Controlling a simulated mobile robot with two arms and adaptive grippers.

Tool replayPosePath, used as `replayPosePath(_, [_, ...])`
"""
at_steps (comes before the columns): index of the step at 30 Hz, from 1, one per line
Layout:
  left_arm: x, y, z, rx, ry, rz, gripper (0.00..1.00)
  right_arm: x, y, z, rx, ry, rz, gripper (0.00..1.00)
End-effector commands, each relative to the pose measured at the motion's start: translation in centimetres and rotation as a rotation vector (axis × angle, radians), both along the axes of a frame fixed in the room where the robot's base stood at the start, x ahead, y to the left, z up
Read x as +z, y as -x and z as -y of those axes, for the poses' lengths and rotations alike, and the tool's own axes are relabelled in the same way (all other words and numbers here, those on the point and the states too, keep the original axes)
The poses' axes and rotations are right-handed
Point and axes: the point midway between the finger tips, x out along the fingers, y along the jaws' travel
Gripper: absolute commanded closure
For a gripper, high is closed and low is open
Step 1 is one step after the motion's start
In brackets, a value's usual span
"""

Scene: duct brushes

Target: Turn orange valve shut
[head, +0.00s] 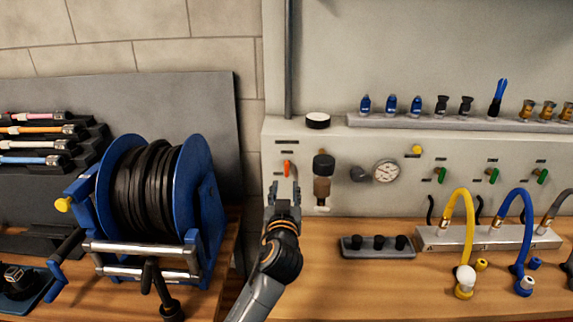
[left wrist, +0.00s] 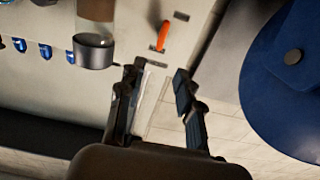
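The orange valve (head: 287,168) is a small lever handle on the pale panel, just left of the filter unit. Its handle stands nearly upright in the head view. In the left wrist view the orange handle (left wrist: 163,36) shows beyond the fingertips, clear of them. My left gripper (head: 284,188) is just below the valve in the head view. In the left wrist view its two fingers (left wrist: 158,75) are apart with nothing between them. My right gripper is not in view.
The filter unit (head: 322,180) hangs close right of the valve, with a gauge (head: 386,172) further right. A blue hose reel (head: 204,195) stands on the bench to the left. A grey block with black knobs (head: 378,253) lies on the bench right of my arm.

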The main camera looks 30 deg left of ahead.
Motion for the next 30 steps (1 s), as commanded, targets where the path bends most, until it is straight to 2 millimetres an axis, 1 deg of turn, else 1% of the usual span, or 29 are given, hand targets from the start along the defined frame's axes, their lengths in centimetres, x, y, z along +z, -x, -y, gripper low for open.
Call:
replayPosePath(1, [0.4,-1.0,-0.7,0.001,-0.003,-0.001,0.65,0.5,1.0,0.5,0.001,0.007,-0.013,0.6])
replayPosePath(3, [0.4,-2.3,-1.5,0.002,-0.004,-0.001,0.65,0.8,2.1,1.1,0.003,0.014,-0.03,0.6])
replayPosePath(7, [0.4,-4.7,-3.0,0.002,-0.003,-0.002,0.65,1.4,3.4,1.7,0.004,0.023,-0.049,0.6])
replayPosePath(11, [0.3,-6.8,-4.3,0.002,-0.003,-0.003,0.65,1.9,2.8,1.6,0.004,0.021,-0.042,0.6])
replayPosePath(15, [0.2,-8.4,-5.2,0.001,-0.001,-0.002,0.65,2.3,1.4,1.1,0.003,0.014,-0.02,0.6])
replayPosePath(19, [0.0,-9.2,-5.7,0.0,0.0,-0.002,0.65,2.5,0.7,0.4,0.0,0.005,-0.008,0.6])
replayPosePath(23, [0.0,-9.5,-5.8,-0.001,0.001,-0.001,0.65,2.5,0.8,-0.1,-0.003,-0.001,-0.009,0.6])
replayPosePath(29, [0.0,-9.5,-5.8,0.0,0.001,-0.001,0.65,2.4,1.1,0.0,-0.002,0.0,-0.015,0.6])
replayPosePath(30, [0.0,-9.5,-5.8,0.0,0.001,-0.001,0.69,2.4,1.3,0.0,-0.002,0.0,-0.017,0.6])
